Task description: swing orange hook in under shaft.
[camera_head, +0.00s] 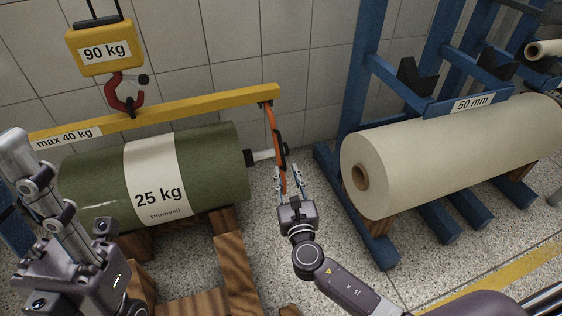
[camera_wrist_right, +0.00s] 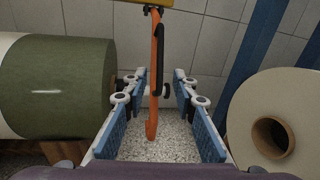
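The orange hook (camera_head: 275,140) hangs from the right end of the yellow beam (camera_head: 190,107), beside the shaft (camera_head: 262,155) that sticks out of the green roll (camera_head: 195,160). In the right wrist view the orange hook (camera_wrist_right: 155,75) hangs between the open fingers of my right gripper (camera_wrist_right: 158,90), with gaps on both sides; its lower end curves. In the head view my right gripper (camera_head: 290,180) is at the hook's lower part.
A red crane hook (camera_head: 120,95) under a yellow 90 kg block (camera_head: 100,47) carries the beam. The green roll rests on wooden supports (camera_head: 235,270). A cream roll (camera_head: 440,155) and a blue rack (camera_head: 360,100) stand to the right.

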